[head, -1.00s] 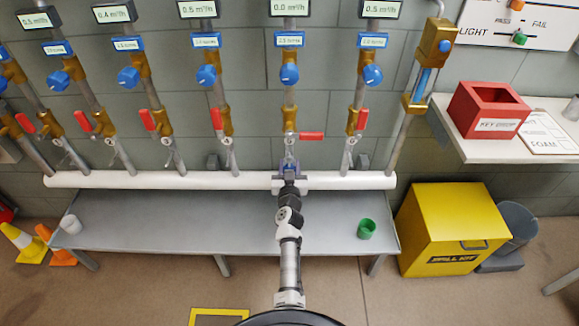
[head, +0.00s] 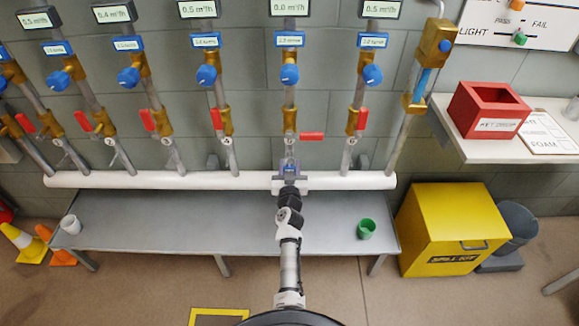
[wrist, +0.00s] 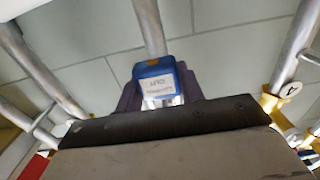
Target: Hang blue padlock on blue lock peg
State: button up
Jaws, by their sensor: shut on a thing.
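My gripper (head: 289,177) is at the white horizontal pipe, in front of the vertical pipe whose red lever is turned sideways. In the wrist view its dark fingers (wrist: 160,103) are shut on the blue padlock (wrist: 158,70), which has a white label on its face. The padlock stands just in front of a grey vertical pipe (wrist: 150,25). In the head view only a small bit of blue shows at the fingertips. The padlock's shackle and the blue lock peg cannot be made out, so I cannot tell whether they touch.
The sideways red lever (head: 312,136) is just above my gripper. Neighbouring pipes with upright levers stand either side. A grey bench (head: 180,222) below holds a white cup (head: 70,224) and a green cup (head: 366,230). A yellow box (head: 452,228) stands right of it.

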jog(key=s, duration=0.7)
jog(key=shift+s+p, duration=0.15)
jog(key=shift+p, duration=0.3)
dwell(0.4)
dwell(0.5)
